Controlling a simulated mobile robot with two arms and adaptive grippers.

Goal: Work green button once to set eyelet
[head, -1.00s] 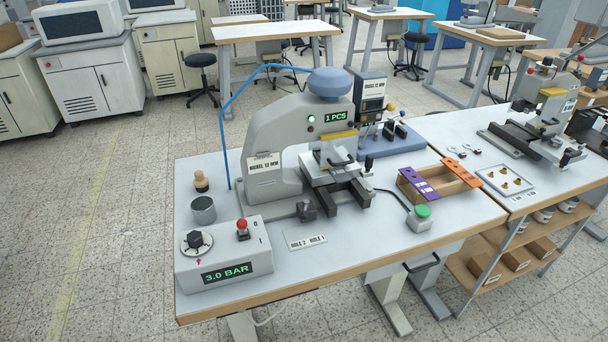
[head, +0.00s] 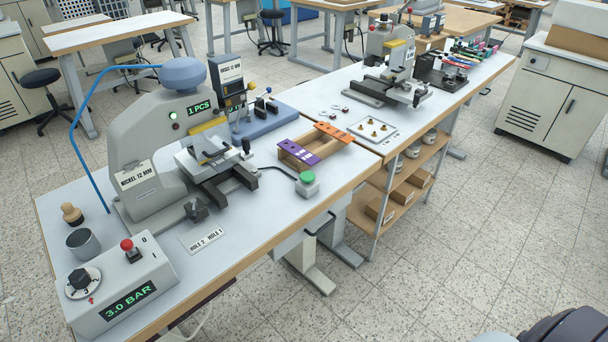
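The green button (head: 308,177) sits on a small grey box (head: 307,188) near the front edge of the table, with a black cable running to the press. The eyelet press (head: 160,145) is grey with a blue dome on top. Its display (head: 199,107) reads "1 PCS" and its label reads "NICKEL 12 MM". A clamp-like work holder (head: 215,170) sits under its head; I cannot make out an eyelet there. Neither gripper shows. A dark rounded part at the bottom right corner seems to be mine.
A control box (head: 122,285) reads "3.0 BAR" and has a red-knobbed lever. A wooden rack (head: 297,160) holds purple and orange strips beside the button. A "HOLE 2 HOLE 1" plate (head: 203,239), a grey cup (head: 83,243) and a second press (head: 390,65) stand nearby.

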